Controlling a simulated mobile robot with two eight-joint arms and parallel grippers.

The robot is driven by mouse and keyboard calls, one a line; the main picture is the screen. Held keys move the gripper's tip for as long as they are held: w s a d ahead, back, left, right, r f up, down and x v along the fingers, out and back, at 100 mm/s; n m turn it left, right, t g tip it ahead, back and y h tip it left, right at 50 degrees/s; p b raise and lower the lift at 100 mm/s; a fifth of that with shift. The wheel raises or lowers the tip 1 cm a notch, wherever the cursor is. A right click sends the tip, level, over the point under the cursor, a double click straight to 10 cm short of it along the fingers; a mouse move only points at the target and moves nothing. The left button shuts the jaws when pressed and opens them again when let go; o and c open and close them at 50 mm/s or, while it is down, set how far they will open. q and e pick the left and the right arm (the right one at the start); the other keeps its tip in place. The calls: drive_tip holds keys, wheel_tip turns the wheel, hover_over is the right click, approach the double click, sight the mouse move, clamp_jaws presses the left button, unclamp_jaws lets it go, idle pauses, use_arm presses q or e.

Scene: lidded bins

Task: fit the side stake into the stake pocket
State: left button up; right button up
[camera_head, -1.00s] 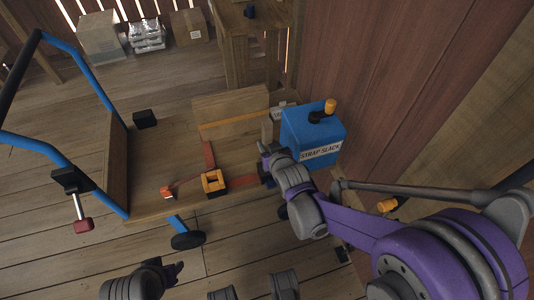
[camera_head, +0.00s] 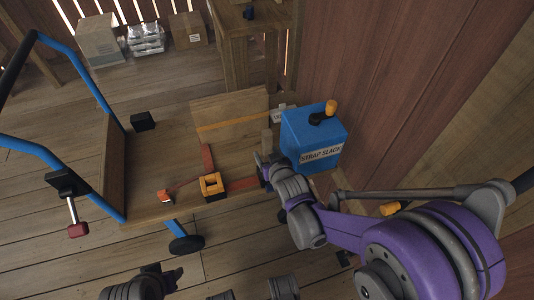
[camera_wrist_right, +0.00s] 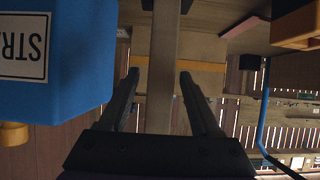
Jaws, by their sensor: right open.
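The side stake looks like the pale wooden bar (camera_head: 267,141) standing by the blue box; in the right wrist view the bar (camera_wrist_right: 164,50) runs between my fingers with a gap on both sides. My right gripper (camera_head: 262,168) is at the bar's lower visible part; its fingers (camera_wrist_right: 160,75) are open and not closed on it. The stake pocket looks like the orange and black block with a square hole (camera_head: 213,186), on the cart deck left of my right gripper. A dark gripper-like part (camera_head: 172,277), apparently my left gripper, shows at the bottom; its jaws are unclear.
The blue box marked STRAP SLACK (camera_head: 314,140) stands close right of my right gripper. A red strap (camera_head: 241,184) lies beside the pocket. The cart's blue handle (camera_head: 82,75) rises at left.

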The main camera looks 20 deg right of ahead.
drive_tip(key=shift+r, duration=0.2)
drive_tip(key=s+d+r+g+p, duration=0.1)
drive_tip(key=s+g, duration=0.3)
drive_tip(key=s, duration=1)
drive_tip(key=s+d+r+g+p, duration=0.2)
drive_tip(key=s+r+g, duration=0.1)
drive_tip(key=s, duration=1.1)
drive_tip(key=shift+s+r+g+p, duration=0.3)
drive_tip(key=shift+s+r+g, duration=0.1)
drive_tip(key=shift+r, duration=0.15)
drive_tip(key=shift+r, duration=0.1)
